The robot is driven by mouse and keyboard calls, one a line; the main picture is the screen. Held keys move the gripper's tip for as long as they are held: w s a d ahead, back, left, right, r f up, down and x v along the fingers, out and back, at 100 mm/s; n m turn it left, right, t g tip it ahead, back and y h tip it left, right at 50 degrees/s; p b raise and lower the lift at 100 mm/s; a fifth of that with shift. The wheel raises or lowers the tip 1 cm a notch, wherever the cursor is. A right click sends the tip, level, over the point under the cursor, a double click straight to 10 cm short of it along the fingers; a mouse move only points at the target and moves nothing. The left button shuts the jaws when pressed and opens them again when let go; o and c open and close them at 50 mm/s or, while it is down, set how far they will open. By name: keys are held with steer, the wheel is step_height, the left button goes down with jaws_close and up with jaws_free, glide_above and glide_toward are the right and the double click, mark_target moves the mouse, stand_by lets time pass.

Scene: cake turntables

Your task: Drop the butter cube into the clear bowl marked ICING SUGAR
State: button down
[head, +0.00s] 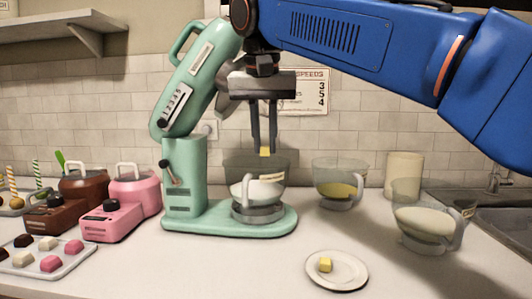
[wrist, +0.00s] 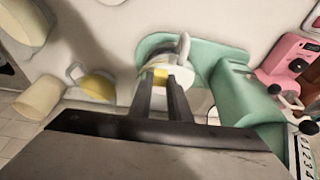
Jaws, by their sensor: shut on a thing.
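My gripper (head: 264,148) is shut on a small yellow butter cube (head: 264,152), held above the clear bowl (head: 258,190) with white contents on the green mixer's base. In the wrist view the cube (wrist: 160,76) sits between my fingertips (wrist: 162,82), with the white contents behind it. A second clear bowl (head: 340,188) with yellow contents stands to the right of the mixer. A third clear bowl (head: 428,218) with cream-coloured contents stands further right. The bowls bear small labels that I cannot read, so I cannot tell which is marked ICING SUGAR.
The green mixer (head: 183,180) has its head tilted up beside my gripper. A white plate (head: 345,279) with another yellow cube (head: 325,265) lies in front. A beige canister (head: 403,172) stands behind. Pink and brown small mixers and a tray of coloured cubes (head: 45,262) are at left.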

mark_target(265, 147)
steer(key=shift+w+f, duration=1.75)
steer(key=shift+f, duration=0.6)
steer(key=c, duration=1.7)
jaws_free()
steer(key=shift+o, duration=0.2)
steer(key=v, duration=1.2)
steer(key=shift+w+r, duration=0.1)
steer(key=shift+r, duration=0.5)
